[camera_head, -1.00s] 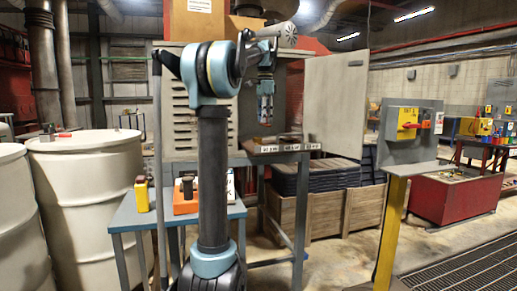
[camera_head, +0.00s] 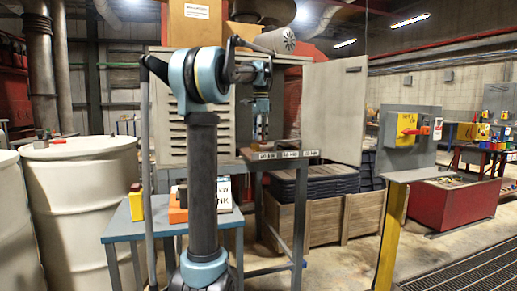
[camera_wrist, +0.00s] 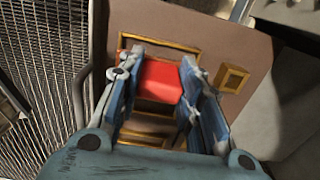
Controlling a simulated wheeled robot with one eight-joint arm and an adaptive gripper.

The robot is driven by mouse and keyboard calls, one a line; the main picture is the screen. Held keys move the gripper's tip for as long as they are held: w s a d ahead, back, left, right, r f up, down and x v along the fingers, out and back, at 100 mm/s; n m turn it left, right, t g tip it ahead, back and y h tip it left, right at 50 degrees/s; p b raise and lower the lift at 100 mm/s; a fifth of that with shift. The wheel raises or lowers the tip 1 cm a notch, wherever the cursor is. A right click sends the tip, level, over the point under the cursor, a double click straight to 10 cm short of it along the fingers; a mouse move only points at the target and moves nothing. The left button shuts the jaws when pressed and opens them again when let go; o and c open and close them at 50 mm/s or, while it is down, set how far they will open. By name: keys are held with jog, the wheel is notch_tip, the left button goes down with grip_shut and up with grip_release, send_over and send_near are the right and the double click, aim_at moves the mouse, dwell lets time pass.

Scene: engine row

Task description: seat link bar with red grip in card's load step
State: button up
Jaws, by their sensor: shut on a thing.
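In the wrist view, the red grip (camera_wrist: 160,82) of the link bar sits between the two blue fingers of my gripper (camera_wrist: 158,100), which is shut on it. The bar itself is hidden under the grip and the fingers. Just beyond is a brown card (camera_wrist: 190,25) with gold-outlined rectangles, one of them around the grip area. I cannot tell which outline is the load step, or whether the bar touches the card. In the head view, my gripper (camera_head: 261,132) points down over the labelled bench edge, in front of the grey cabinet; the bar is too small to make out there.
The grey cabinet (camera_head: 180,100) stands behind the arm with its door (camera_head: 333,110) open to the right. The bench has a labelled front edge (camera_head: 285,154). A blue table (camera_head: 150,226) with small items stands lower left, beside white drums (camera_head: 85,190). A yellow post (camera_head: 391,235) stands right.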

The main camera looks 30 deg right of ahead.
jog(key=shift+f, duration=2.4)
jog(key=shift+f, duration=0.1)
jog(key=o, duration=1.2)
notch_tip(320, 180, up, 12)
jog(key=shift+r, duration=0.1)
